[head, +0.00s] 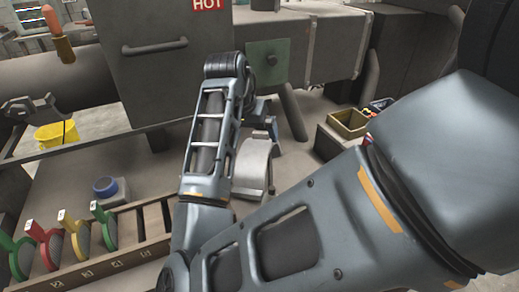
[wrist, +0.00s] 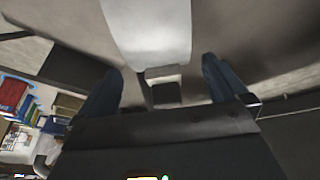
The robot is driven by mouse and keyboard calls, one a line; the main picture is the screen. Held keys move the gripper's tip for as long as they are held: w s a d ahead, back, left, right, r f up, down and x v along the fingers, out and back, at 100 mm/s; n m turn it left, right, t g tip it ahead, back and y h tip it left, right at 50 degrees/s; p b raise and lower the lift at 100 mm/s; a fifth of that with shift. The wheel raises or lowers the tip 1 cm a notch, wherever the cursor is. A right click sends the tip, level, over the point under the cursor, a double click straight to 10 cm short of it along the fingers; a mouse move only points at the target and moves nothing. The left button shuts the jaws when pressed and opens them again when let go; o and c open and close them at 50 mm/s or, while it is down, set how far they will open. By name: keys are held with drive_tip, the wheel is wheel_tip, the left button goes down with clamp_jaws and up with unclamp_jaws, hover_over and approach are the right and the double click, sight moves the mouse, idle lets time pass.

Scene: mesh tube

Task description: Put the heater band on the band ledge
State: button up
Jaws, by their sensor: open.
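A pale grey curved metal piece (head: 254,163), which looks like the heater band, stands on the bench just right of my forearm in the head view. It also shows in the wrist view (wrist: 148,32) at the top centre, beyond and between my fingertips. My gripper (wrist: 160,66) is open, with its two blue fingers spread wide and nothing gripped between them. In the head view only a bit of blue by the piece's far side shows, and my arm hides much of the gripper. I cannot tell which surface is the band ledge.
A large grey machine housing (head: 165,60) with a HOT sign rises behind. An open box (head: 348,123) sits at right. A yellow bucket (head: 57,134) is far left.

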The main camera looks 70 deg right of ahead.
drive_tip(key=shift+x, duration=1.4)
drive_tip(key=shift+s, duration=0.1)
drive_tip(key=shift+c, duration=0.3)
drive_tip(key=shift+r, duration=0.15)
clamp_jaws()
